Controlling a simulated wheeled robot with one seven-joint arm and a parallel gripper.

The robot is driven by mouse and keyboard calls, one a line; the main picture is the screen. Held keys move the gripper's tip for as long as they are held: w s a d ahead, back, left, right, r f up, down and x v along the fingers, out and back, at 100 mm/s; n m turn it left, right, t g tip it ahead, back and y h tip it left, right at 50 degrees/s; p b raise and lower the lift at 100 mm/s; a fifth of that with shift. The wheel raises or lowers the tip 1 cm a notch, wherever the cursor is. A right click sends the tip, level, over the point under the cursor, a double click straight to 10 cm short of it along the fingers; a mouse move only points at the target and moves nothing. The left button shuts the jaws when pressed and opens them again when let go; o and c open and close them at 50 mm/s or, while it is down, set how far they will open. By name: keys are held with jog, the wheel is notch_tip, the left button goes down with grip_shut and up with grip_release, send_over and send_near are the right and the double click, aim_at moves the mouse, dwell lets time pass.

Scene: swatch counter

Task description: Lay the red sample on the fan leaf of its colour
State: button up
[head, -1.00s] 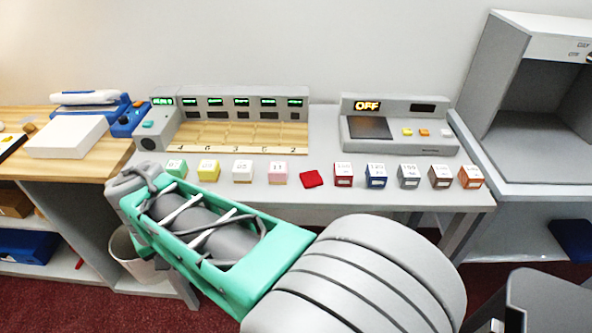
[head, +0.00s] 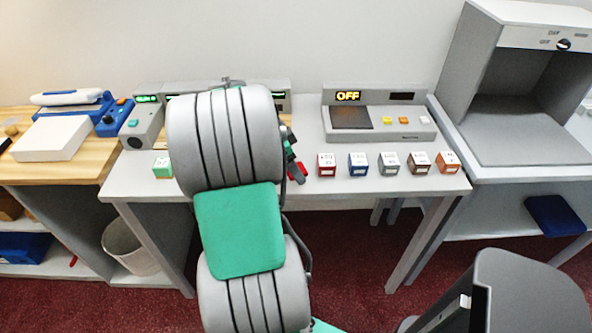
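The red sample (head: 304,169) is a small flat red piece on the grey counter, left of the row of labelled cubes. Most of it is hidden behind my arm. Dark and green parts at the end of my arm, seemingly my gripper (head: 294,166), show beside the sample at the arm's right edge. The fingers are too small and covered to tell whether they are open or whether they touch the sample. I cannot make out a colour fan or its leaves in this view.
Labelled cubes stand along the counter: red (head: 326,165), blue (head: 358,163), grey (head: 389,163), brown (head: 419,163), orange (head: 448,162) and green (head: 163,168). A grey device reading OFF (head: 415,123) stands behind. A light booth (head: 470,75) is at right, a dark chair (head: 520,290) in front.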

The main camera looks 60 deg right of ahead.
jog(key=c, duration=1.5)
